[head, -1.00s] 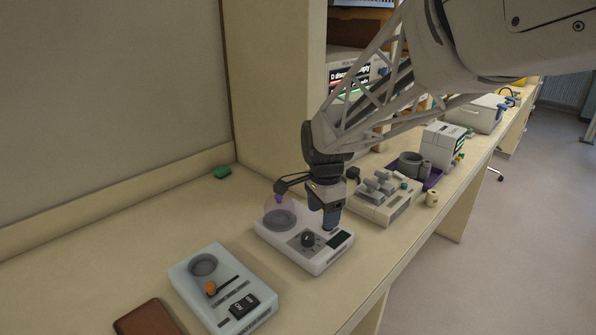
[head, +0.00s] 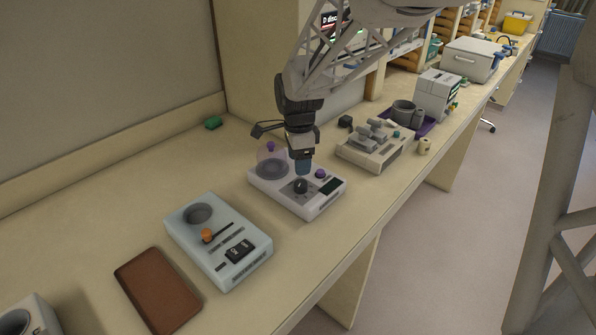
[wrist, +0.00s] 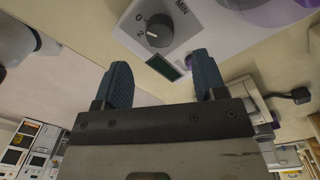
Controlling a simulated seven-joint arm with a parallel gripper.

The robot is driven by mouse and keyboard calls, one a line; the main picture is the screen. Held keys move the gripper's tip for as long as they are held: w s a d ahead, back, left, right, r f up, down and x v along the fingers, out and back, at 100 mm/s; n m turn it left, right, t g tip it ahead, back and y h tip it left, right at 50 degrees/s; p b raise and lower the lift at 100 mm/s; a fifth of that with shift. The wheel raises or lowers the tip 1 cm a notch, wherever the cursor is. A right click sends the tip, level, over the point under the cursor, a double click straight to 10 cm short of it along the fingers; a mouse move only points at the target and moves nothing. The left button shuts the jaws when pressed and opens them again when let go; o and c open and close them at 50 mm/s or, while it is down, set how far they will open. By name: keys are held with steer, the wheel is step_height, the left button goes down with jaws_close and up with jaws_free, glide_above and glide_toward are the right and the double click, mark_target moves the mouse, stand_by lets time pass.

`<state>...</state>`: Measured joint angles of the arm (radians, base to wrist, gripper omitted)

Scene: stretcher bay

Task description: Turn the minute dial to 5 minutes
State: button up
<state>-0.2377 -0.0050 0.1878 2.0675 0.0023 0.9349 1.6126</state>
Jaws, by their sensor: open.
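The minute dial (head: 300,186) is a round dark knob on the top of a white device (head: 327,207). In the wrist view the dial (wrist: 159,30) shows the marks 0 and 2 and the letters MIN beside it; where its pointer aims is hard to tell. My gripper (wrist: 160,80) is open with two blue fingers and nothing between them. In the head view my gripper (head: 303,167) is above and just behind the dial, apart from it as far as I can see. A small dark display (wrist: 163,67) sits beside the dial.
The device also carries a clear dome with a purple knob (head: 271,147) and another purple knob (head: 320,173). A pale blue device (head: 190,240) and a brown pad (head: 160,290) lie left. A beige unit with grey parts (head: 375,148) stands right. Bench is clear in front.

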mark_target(299, 183)
steer(key=shift+s+f, duration=0.2)
steer(key=shift+f, duration=3.5)
steer(key=c, duration=0.9)
